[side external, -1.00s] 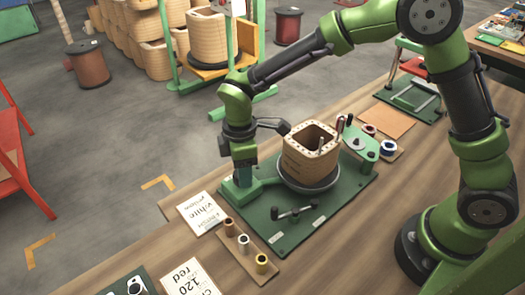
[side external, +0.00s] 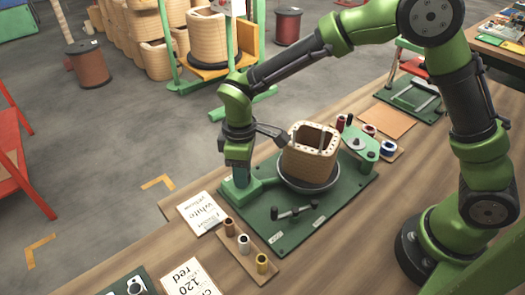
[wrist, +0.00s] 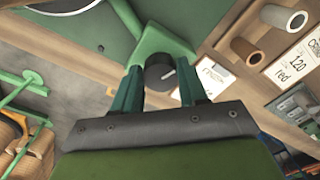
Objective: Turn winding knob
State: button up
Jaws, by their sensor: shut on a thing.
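The winding knob (wrist: 157,77) is black with a white pointer line and sits on a green bracket (wrist: 162,42) in the wrist view. My gripper (wrist: 160,72) is shut on the knob, one green finger on each side of it. In the side view my gripper (side external: 240,176) points down at the left end of the green winding base (side external: 330,205), and the knob is hidden there. A tan square coil (side external: 305,163) stands upright on the round dark turntable (side external: 309,187) right of my gripper.
Several small spools (side external: 243,243) stand on a wooden strip at the front. Cards reading white (side external: 203,212) and red (side external: 190,280) lie nearby.

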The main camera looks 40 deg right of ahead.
jog(key=m, duration=0.3)
jog(key=shift+m, duration=0.3)
jog(key=shift+a+m, duration=0.15)
jog(key=shift+m, duration=1.65)
jog(key=o, duration=1.1)
jog(key=shift+c, duration=0.2)
notch_tip(320, 180, up, 17)
